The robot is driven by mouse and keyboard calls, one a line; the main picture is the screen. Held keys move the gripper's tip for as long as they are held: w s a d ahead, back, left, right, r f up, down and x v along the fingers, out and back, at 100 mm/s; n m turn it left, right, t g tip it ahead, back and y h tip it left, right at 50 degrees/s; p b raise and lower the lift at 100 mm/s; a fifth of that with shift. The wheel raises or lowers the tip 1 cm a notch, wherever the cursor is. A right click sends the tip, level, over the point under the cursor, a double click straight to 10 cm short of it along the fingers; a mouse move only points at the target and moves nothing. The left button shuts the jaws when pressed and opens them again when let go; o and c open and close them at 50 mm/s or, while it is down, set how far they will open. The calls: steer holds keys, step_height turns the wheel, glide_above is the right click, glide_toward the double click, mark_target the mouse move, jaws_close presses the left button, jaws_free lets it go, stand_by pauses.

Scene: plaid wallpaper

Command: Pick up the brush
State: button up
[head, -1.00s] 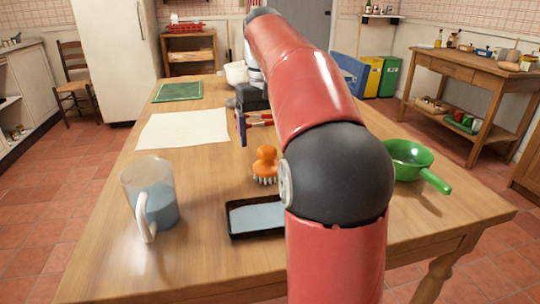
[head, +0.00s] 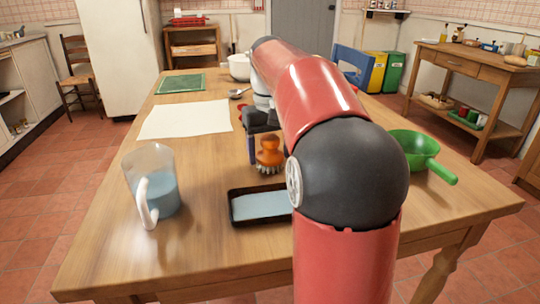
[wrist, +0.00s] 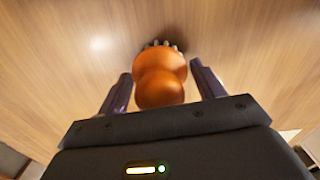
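The brush (head: 269,155) has an orange knobbed handle and bristles pointing down. It stands upright on the wooden table (head: 215,175) behind a black tray. In the wrist view the brush (wrist: 160,75) lies between the two dark purple fingers of my gripper (wrist: 158,88). The fingers are open, with a gap on each side of the handle. In the head view my gripper (head: 260,150) is at the brush, with one finger to its left; my red arm hides part of the gripper.
A black tray (head: 236,219) with blue liquid sits just in front of the brush. A clear jug (head: 152,185) stands at left, a white sheet (head: 185,121) behind it. A green pan (head: 415,150) is right of my arm. A green board (head: 182,83) and white bowl (head: 239,66) are farther back.

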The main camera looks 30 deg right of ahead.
mark_target(271, 136)
steer(key=c, duration=0.8)
steer(key=shift+o, duration=0.2)
steer(key=shift+r, duration=0.15)
step_height(271, 136, up, 10)
steer(key=p, duration=0.2)
steer(key=shift+p, duration=0.3)
steer(key=o, duration=0.3)
steer(key=shift+c, duration=0.9)
steer(key=shift+d, duration=0.1)
